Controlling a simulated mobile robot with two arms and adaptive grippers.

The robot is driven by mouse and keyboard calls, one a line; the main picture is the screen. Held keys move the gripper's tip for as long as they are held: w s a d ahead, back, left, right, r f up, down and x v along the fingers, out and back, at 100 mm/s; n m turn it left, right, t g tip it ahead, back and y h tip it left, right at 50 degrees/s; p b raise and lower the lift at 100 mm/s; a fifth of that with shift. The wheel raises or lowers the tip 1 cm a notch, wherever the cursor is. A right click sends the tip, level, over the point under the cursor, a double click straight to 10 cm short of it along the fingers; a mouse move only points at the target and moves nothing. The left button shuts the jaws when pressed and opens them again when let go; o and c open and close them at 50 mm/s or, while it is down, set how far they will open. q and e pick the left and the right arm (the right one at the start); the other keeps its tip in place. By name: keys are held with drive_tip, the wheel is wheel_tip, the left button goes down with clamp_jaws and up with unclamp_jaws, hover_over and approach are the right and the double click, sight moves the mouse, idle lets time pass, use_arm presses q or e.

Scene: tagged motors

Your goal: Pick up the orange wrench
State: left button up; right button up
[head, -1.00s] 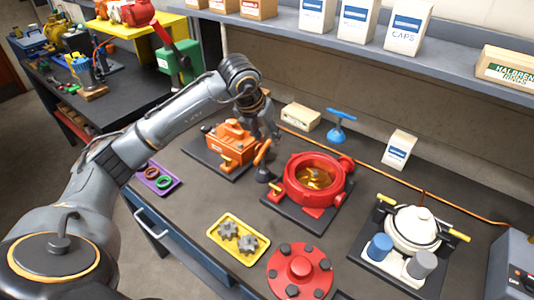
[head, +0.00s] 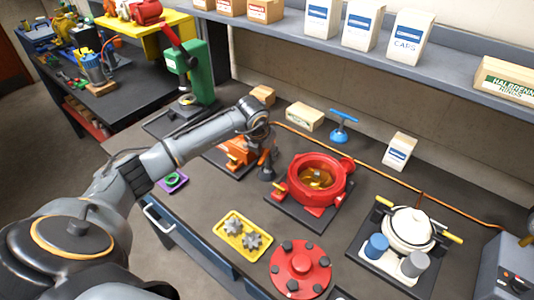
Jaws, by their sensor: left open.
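My left gripper (head: 267,170) points down at the bench between the orange machine and the red round housing. It is open, though its dark fingers are small and hard to make out. I cannot clearly make out the orange wrench; an orange, dark-ended tool stood at this spot earlier, and my gripper and wrist now cover it. I cannot tell whether the fingers touch it. My right gripper is not in view.
The orange machine (head: 236,154) is close left of the gripper, partly behind my arm. The red housing (head: 318,180) is close on the right. A yellow tray (head: 228,245) with gears lies in front. A blue-handled tool (head: 341,126) stands behind.

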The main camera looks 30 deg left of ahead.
use_arm(q)
drive_tip(key=shift+x, duration=1.1)
clamp_jaws()
drive_tip(key=shift+r, duration=0.1)
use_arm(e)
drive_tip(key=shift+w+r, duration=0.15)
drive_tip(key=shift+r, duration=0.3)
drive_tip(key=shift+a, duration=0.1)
use_arm(q)
drive_tip(key=shift+r, duration=0.25)
wheel_tip(320, 180, up, 3)
drive_tip(key=shift+r+p, duration=0.15)
drive_tip(key=shift+p, duration=0.95)
drive_tip(key=s+d+r+p, duration=0.3)
drive_tip(key=s+d+r, duration=0.3)
drive_tip(key=s+r, duration=0.3)
drive_tip(key=s, duration=0.3)
drive_tip(key=shift+s+p, duration=0.3)
drive_tip(key=shift+s, duration=0.05)
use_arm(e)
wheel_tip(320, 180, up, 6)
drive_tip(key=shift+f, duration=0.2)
